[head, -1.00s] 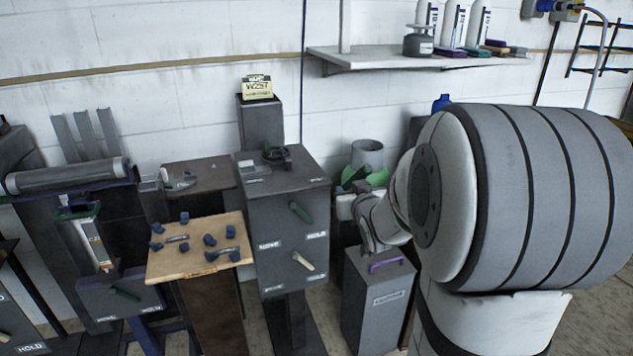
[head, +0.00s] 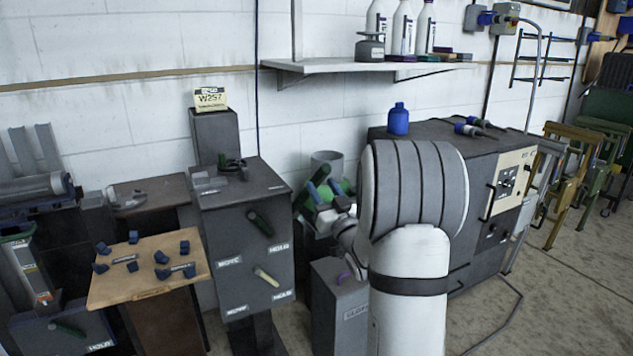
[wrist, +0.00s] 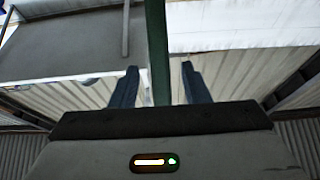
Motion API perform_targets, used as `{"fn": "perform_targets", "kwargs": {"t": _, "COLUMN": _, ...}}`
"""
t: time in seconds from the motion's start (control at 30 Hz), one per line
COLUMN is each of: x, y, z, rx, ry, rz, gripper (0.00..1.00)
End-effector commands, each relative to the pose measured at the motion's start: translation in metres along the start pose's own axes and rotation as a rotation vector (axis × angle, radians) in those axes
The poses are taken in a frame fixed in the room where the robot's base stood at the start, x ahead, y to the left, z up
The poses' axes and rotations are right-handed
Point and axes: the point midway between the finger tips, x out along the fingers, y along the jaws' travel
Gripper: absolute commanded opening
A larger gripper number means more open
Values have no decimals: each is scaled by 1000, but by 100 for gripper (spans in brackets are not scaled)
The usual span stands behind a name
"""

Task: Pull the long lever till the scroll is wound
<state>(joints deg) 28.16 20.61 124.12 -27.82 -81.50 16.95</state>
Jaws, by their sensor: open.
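My gripper (head: 315,188) shows in the head view by its blue fingers, to the right of a grey box (head: 235,255). I cannot tell which handle is the long lever. In the wrist view my gripper (wrist: 159,85) is open, its two blue fingers apart. A long dark green bar (wrist: 157,45) runs up the picture between them; contact cannot be told. A grey roller (head: 35,188) lies at the far left; I cannot tell whether it is the scroll.
A wooden board (head: 150,285) with several blue pieces stands left of the box. A low grey box (head: 335,300) stands below my gripper. A dark cabinet (head: 480,155) is behind my arm. A wall shelf (head: 330,66) holds bottles.

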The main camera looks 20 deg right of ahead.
Motion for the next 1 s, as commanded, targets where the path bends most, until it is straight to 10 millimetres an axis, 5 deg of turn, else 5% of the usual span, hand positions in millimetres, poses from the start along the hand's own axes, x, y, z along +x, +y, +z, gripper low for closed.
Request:
{"fn": "perform_targets", "kwargs": {"t": 0.23, "x": 33, "y": -1, "z": 0, "rx": 0, "ry": 0, "rz": -1, "gripper": 42}}
{"fn": "perform_targets", "kwargs": {"t": 0.6, "x": 40, "y": -1, "z": 0, "rx": 1, "ry": -2, "rz": 0, "gripper": 42}}
{"fn": "perform_targets", "kwargs": {"t": 1.0, "x": 40, "y": -1, "z": 0, "rx": 1, "ry": -2, "rz": -1, "gripper": 9}}
